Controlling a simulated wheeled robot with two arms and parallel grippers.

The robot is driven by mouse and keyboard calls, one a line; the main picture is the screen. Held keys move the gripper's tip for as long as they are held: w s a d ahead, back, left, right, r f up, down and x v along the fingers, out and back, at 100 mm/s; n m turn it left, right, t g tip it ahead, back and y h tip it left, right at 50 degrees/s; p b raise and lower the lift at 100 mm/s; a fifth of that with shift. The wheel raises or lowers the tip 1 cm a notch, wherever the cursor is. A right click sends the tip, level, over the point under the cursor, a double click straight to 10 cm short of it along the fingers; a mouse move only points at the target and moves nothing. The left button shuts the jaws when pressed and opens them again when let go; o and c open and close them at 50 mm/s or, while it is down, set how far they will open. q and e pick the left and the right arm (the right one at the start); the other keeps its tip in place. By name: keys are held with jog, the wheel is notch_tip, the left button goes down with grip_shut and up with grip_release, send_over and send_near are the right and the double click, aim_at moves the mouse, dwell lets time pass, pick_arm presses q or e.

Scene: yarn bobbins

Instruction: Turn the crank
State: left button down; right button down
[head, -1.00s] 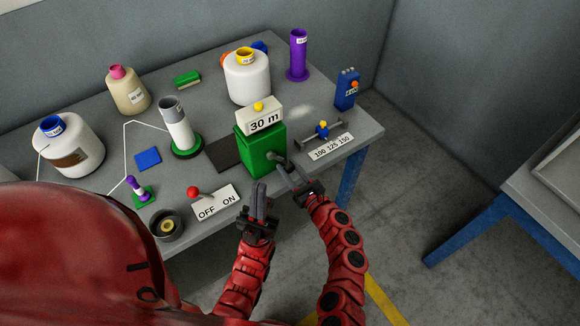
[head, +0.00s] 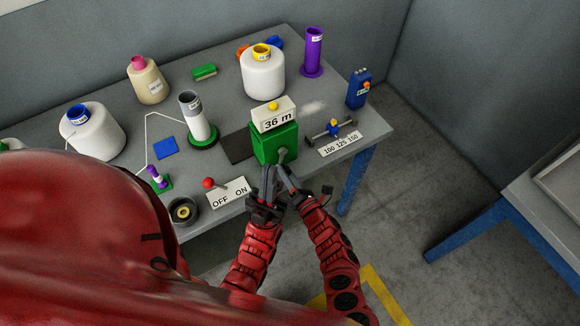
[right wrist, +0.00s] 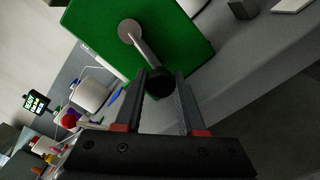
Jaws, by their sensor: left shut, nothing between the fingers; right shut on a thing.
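The green box (head: 272,147) stands at the table's front edge under a white counter (head: 277,118) that reads "36 m". A grey crank (head: 282,154) sits on its front, partly hidden by my gripper in the head view. In the right wrist view the crank arm (right wrist: 141,48) runs from its hub down to a black knob (right wrist: 160,80). My right gripper (right wrist: 161,75) has a finger on each side of this knob and is shut on it. My left gripper (head: 268,173) is shut and empty, close beside the right gripper (head: 284,169), in front of the box.
The OFF/ON plate (head: 229,193) with a red-knobbed lever (head: 209,183) lies left of my grippers. A grey-topped bobbin (head: 197,118) on a green base stands left.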

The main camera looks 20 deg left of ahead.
jog(key=shift+s+a+r+m+p, duration=0.15)
jog(key=shift+s+a+m+p, duration=0.25)
jog(key=shift+m, duration=0.5)
jog(key=c, duration=0.5)
grip_release()
jog(key=shift+d, duration=0.15)
jog(key=shift+s+d+r+p, duration=0.1)
jog(key=shift+s+d+p, duration=0.15)
jog(key=shift+p, duration=0.3)
jog(key=p+v, duration=0.1)
jog(key=v, duration=1.5)
jog(key=shift+s+d+p, duration=0.2)
jog(key=shift+s+p, duration=0.05)
jog(key=shift+p, duration=0.15)
